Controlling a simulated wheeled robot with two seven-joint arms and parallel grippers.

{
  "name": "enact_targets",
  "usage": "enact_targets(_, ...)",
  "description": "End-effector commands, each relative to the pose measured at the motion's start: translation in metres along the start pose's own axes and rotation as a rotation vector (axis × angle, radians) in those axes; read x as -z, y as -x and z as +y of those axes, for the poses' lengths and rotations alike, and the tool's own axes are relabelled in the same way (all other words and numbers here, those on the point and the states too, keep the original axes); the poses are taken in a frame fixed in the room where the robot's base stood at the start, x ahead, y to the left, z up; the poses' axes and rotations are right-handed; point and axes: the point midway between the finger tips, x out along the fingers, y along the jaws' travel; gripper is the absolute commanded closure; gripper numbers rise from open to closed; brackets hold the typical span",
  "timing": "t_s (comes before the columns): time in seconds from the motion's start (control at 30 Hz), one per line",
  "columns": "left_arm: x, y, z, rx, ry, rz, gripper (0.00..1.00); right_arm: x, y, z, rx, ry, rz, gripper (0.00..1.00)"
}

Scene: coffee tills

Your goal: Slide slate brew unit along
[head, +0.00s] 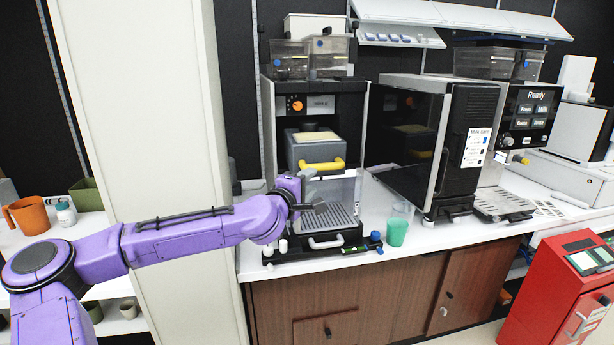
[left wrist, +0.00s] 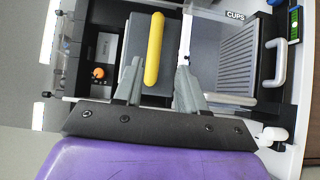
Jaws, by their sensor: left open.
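The slate brew unit (head: 317,152) is a grey block with a yellow bar handle (head: 322,165) on its front, seated in the middle of the left coffee machine (head: 352,110). My left gripper (head: 314,192) is just below and in front of the handle, over the drip tray. In the left wrist view its two grey fingers (left wrist: 158,72) are apart, and the yellow handle (left wrist: 153,48) shows beyond and between them. The slate block (left wrist: 133,28) is behind the handle there. Whether the fingers touch the handle cannot be told; nothing is clearly gripped. My right gripper is not in view.
The ribbed drip tray (head: 328,218) with a white handle lies below the unit. A clear panel stands right of my gripper. A second black machine (head: 465,140) and a red cabinet (head: 565,290) are farther right.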

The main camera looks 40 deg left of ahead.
Motion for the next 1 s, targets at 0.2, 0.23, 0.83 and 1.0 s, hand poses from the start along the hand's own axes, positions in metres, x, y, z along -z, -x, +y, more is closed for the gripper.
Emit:
enact_targets(0.2, 0.006, -0.014, 0.004, -0.016, 0.008, 0.008, 0.6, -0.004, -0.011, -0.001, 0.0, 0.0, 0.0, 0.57)
enact_targets(0.23, 0.006, -0.018, 0.004, -0.016, 0.007, 0.007, 0.6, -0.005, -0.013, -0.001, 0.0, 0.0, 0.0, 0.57)
enact_targets(0.83, 0.004, -0.079, 0.009, -0.016, 0.015, 0.003, 1.0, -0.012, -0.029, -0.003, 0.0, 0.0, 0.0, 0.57)
enact_targets(1.0, 0.005, -0.079, 0.009, -0.016, 0.015, 0.004, 1.0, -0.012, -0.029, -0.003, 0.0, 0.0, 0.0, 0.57)
